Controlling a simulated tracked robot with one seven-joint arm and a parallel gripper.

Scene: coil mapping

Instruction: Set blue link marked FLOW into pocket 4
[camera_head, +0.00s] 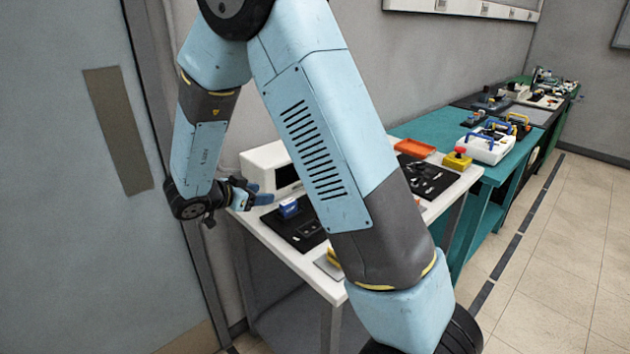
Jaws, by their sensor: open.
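A small blue block (289,207), which may be the blue link, stands on a black board (318,238) at the left end of the white table. Any FLOW marking is too small to read. The board has dark recesses, but no pocket numbers can be read, so I cannot tell which is pocket 4. My gripper (257,195) is open, just left of the blue block and above the table's left edge. It appears apart from the block. My own arm crosses the picture and hides part of the board and the table.
A white box with a dark front (270,168) stands behind the board. Right of my arm are an orange tray (414,148), a yellow block with a red knob (457,161) and a dark tray (428,180). A grey door (70,220) is close on the left. Open floor lies right.

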